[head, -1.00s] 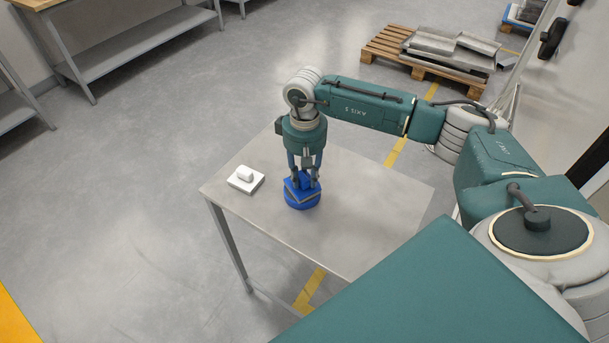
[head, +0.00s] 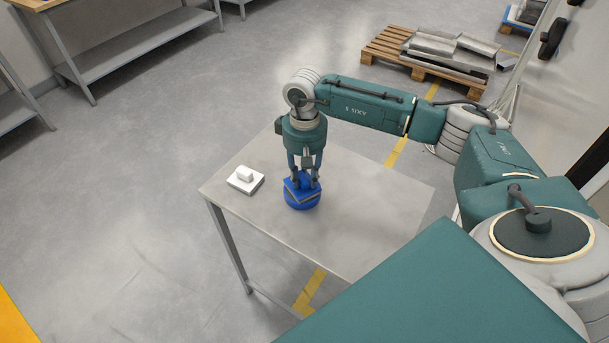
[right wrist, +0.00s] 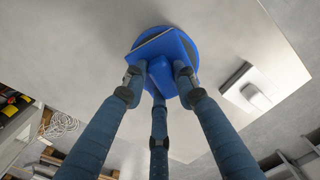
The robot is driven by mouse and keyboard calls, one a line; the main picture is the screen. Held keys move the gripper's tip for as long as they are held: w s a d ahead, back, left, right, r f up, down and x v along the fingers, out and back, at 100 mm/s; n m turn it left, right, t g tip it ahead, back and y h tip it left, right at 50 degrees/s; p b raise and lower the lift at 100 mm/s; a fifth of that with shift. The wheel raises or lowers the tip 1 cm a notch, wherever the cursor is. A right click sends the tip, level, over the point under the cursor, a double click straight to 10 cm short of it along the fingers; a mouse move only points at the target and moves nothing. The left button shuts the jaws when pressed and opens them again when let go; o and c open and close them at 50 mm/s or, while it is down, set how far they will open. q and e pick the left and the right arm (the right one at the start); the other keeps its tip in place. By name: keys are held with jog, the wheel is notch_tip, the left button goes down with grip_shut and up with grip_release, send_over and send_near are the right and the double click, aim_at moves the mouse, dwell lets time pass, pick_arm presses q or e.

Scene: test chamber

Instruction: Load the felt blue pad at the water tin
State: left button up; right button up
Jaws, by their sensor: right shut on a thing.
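The blue pad (head: 293,188) is a flat square with a raised blue grip on top. My right gripper (head: 304,183) points down with its fingers shut on that grip. The pad is at the top of the round blue water tin (head: 302,202), which stands on the metal table. In the right wrist view, the pad (right wrist: 160,47) lies across the tin's dark round top, and the tin's blue rim (right wrist: 188,37) shows around it. I cannot tell whether the pad presses on the tin. My left gripper is not in view.
A white square pad (head: 238,185) with a white grip lies on the table (head: 350,225) to the left of the tin. The table's right and front parts are clear. A pallet with metal pieces (head: 450,50) and a workbench (head: 140,45) stand farther back.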

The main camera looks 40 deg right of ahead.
aim_at(305, 175)
jog(key=shift+s+a+f, duration=0.1)
jog(key=shift+s+f, duration=0.1)
jog(key=shift+w+r+p, duration=0.2)
jog(key=shift+r+p, duration=0.4)
jog(key=shift+r, duration=0.6)
jog(key=shift+r+p, duration=0.95)
jog(key=shift+r, duration=1.45)
